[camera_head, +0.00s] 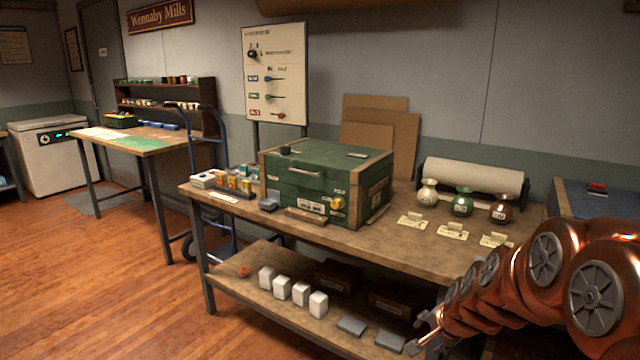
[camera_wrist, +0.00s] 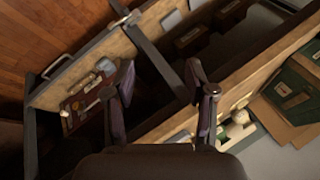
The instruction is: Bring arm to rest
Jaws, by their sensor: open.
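My copper-coloured arm (camera_head: 540,270) reaches in from the right edge in the head view, in front of the right end of the workbench (camera_head: 400,245). My gripper (camera_head: 430,335) is at the lower end of the arm, low beside the bench's lower shelf (camera_head: 250,285). In the wrist view my gripper (camera_wrist: 160,95) has its two dark fingers spread apart with nothing between them. The wrist view is strongly tilted, with a bench leg (camera_wrist: 155,55) seen beyond the fingers.
A green chest (camera_head: 310,185) stands on the bench. A cream vase (camera_head: 428,192), a green vase (camera_head: 462,201) and a brown vase (camera_head: 501,208) stand right of it. White boxes (camera_head: 292,290) and grey slabs (camera_head: 352,326) lie on the lower shelf. Open floor (camera_head: 110,270) lies left.

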